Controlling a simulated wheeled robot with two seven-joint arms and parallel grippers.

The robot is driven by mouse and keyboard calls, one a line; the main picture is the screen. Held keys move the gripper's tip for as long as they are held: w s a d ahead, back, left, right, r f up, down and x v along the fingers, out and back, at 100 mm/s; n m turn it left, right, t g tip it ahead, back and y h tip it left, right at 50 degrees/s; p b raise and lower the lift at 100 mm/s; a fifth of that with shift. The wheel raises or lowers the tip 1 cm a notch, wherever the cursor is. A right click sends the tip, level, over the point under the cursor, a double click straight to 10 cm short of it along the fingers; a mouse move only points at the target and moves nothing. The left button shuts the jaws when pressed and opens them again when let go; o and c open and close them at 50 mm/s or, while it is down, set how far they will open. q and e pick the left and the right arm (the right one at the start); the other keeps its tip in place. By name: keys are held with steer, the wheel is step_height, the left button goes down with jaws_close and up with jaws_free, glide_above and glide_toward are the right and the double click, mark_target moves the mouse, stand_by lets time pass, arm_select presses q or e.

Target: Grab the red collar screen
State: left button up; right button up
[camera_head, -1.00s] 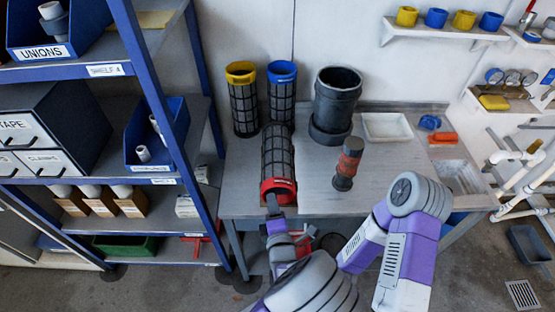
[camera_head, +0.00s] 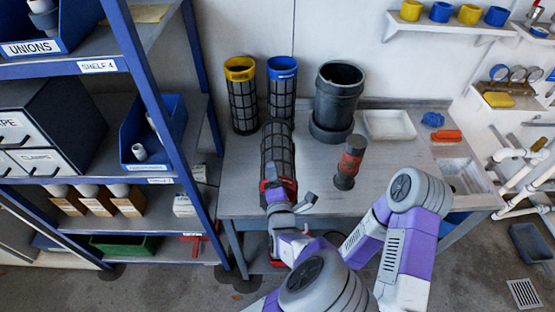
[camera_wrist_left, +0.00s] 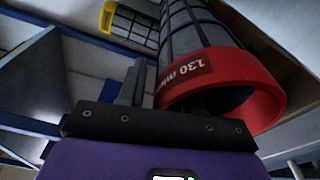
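The red collar screen (camera_head: 277,150) is a dark mesh cylinder lying on the workbench, its collar end toward me at the front edge. In the head view my left gripper (camera_head: 291,198) partly covers the red collar. The wrist view shows the collar (camera_wrist_left: 232,82) close up, with printed "130" lettering. My left gripper's two fingers show apart in the head view, near the collar. In the wrist view one finger (camera_wrist_left: 131,84) stands just left of the collar; the other is not clear. Whether either finger touches the collar, I cannot tell. My right gripper is out of view.
Yellow collar (camera_head: 241,95) and blue collar (camera_head: 282,88) screens stand upright behind. A dark grey housing (camera_head: 337,98), a red-banded cylinder (camera_head: 349,162) and a white tray (camera_head: 389,125) are to the right. Blue shelving (camera_head: 150,130) stands close at left.

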arm_select(q)
steer(key=shift+c, duration=0.3)
jaws_close()
steer(key=shift+w+r, duration=0.1)
